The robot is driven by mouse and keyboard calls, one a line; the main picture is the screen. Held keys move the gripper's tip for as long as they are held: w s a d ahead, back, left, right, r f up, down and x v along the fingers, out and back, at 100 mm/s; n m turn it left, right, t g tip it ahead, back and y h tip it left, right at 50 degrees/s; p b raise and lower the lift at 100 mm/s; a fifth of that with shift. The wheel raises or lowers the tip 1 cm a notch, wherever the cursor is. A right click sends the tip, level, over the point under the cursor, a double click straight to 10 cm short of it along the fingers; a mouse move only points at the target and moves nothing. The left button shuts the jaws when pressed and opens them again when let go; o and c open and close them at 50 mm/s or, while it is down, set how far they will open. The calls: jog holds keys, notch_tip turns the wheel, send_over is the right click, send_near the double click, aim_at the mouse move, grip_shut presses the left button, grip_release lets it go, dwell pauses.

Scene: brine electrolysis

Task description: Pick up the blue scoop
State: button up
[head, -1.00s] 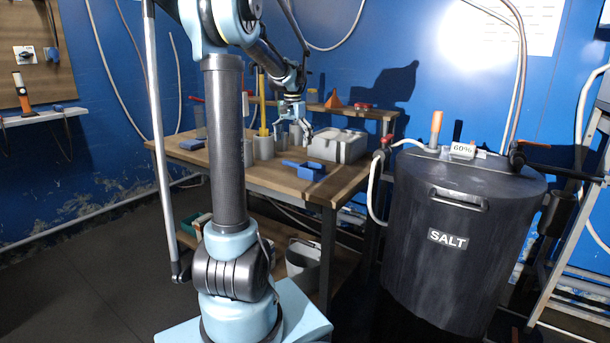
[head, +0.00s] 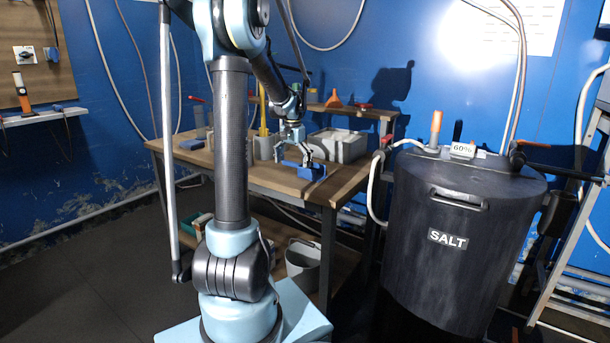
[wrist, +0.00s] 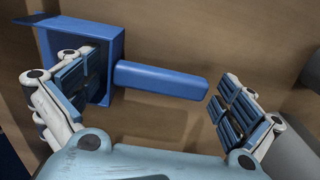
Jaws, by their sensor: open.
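The blue scoop (head: 311,171) lies on the wooden table in the head view, partly hidden by my gripper (head: 294,158), which is low over it. In the wrist view the scoop's handle (wrist: 160,81) points right, between the two fingers of my open gripper (wrist: 150,98). The scoop's box-shaped bowl (wrist: 115,55) is at the upper left, with the left finger in front of part of it. The right finger stands apart from the handle's tip. Whether the left finger touches the scoop I cannot tell.
A grey box-like container (head: 338,145) stands behind the scoop on the table (head: 235,167). A grey cylinder (wrist: 295,145) is close to the right finger in the wrist view. The black salt drum (head: 455,220) stands right of the table.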

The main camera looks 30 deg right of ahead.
jog(key=c, duration=1.1)
jog(key=shift+o, duration=0.2)
jog(key=shift+r, duration=0.1)
